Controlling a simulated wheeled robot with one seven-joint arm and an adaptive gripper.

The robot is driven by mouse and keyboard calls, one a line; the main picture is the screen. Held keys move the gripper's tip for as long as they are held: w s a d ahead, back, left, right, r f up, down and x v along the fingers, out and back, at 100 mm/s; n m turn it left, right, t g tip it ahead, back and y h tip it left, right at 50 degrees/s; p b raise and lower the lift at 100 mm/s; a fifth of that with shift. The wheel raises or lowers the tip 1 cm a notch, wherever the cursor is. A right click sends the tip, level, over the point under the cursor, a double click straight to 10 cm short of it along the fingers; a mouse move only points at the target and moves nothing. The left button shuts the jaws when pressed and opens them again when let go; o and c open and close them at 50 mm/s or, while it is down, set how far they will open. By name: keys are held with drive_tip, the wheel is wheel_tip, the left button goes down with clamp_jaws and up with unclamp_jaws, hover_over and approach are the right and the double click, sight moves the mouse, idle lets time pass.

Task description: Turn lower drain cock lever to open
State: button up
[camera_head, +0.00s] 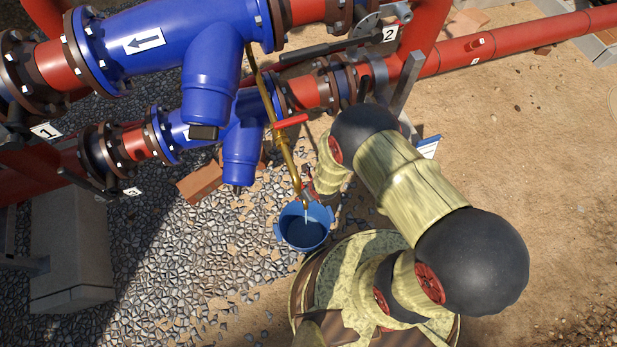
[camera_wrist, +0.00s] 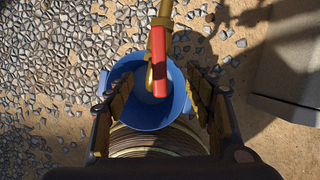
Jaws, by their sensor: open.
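In the wrist view the red lever (camera_wrist: 158,58) of the lower drain cock lies lengthwise between my fingers, with gaps on both sides. Its brass pipe (camera_wrist: 165,12) comes in from the top, and part of the brass cock (camera_wrist: 150,76) shows beside the lever. My gripper (camera_wrist: 160,80) is open around the lever and touches nothing that I can see. In the head view the brass pipe (camera_head: 286,155) slants down to the lower cock, where my arm hides most of the gripper. A blue bucket (camera_head: 303,232) stands beneath.
A second red lever (camera_head: 291,121) sits higher on the brass pipe. Blue strainers (camera_head: 211,85) and red flanged pipes (camera_head: 470,50) stand behind. A concrete block (camera_head: 70,245) is at left. Gravel lies around the bucket, with bare sand at right.

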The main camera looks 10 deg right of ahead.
drive_tip(key=p+v, duration=0.3)
drive_tip(key=v, duration=0.3)
drive_tip(key=shift+r, duration=0.15)
drive_tip(key=v, duration=1.1)
drive_tip(key=shift+r, duration=0.3)
drive_tip(key=shift+s, duration=0.25)
